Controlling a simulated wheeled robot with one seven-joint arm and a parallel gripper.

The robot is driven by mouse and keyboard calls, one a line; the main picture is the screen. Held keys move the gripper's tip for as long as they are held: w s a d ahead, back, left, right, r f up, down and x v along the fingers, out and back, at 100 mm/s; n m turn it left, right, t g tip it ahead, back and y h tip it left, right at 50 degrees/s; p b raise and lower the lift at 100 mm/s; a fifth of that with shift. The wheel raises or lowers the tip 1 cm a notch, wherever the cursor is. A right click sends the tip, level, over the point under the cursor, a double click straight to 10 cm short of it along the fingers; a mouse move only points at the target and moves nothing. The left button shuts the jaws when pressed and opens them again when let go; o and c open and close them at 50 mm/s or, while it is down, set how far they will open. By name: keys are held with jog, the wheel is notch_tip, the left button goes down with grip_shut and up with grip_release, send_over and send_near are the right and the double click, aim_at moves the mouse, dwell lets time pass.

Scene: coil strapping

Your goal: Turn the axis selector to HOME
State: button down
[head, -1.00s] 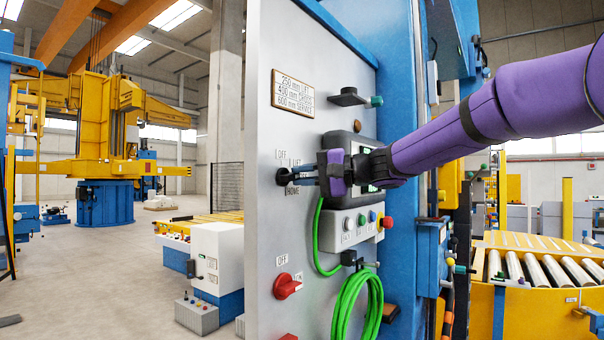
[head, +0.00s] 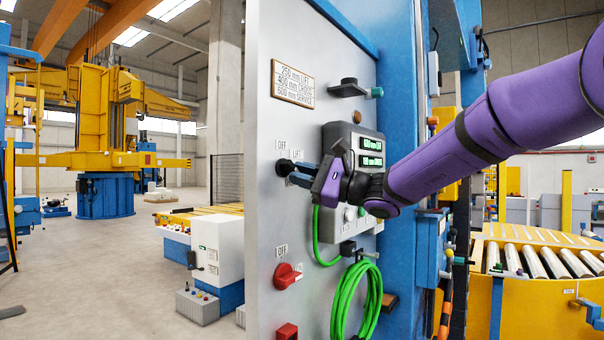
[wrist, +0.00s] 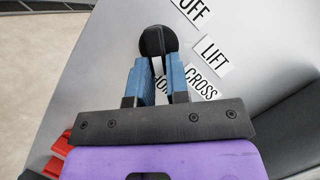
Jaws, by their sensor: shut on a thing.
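The axis selector is a round black knob (head: 282,167) with a raised grip bar, on the grey panel (head: 300,130). It also shows in the wrist view (wrist: 152,36). My gripper (head: 297,173) has its blue fingers shut on the grip bar; in the wrist view the fingers (wrist: 158,68) flank it. The OFF label (wrist: 191,10), LIFT label (wrist: 213,52) and CROSS label (wrist: 202,83) run down the right of the knob. A HOME label (wrist: 160,87) is partly hidden between and behind the fingers. The exact pointer direction is hard to tell.
A display box (head: 369,146) with green readouts sits right of the knob, partly behind my gripper. Below are a red switch (head: 287,277) and a coiled green cable (head: 355,305). A black handle (head: 347,88) projects above. Open floor lies to the left.

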jog(key=shift+f+m+t, duration=0.15)
jog(key=shift+m+t, duration=0.15)
jog(key=shift+m, duration=0.7)
jog(key=c, duration=1.1)
grip_release()
jog(key=shift+s, duration=0.1)
jog(key=v, duration=1)
jog(key=shift+d+f, duration=0.15)
jog(key=shift+d, duration=0.15)
jog(key=shift+s, duration=0.1)
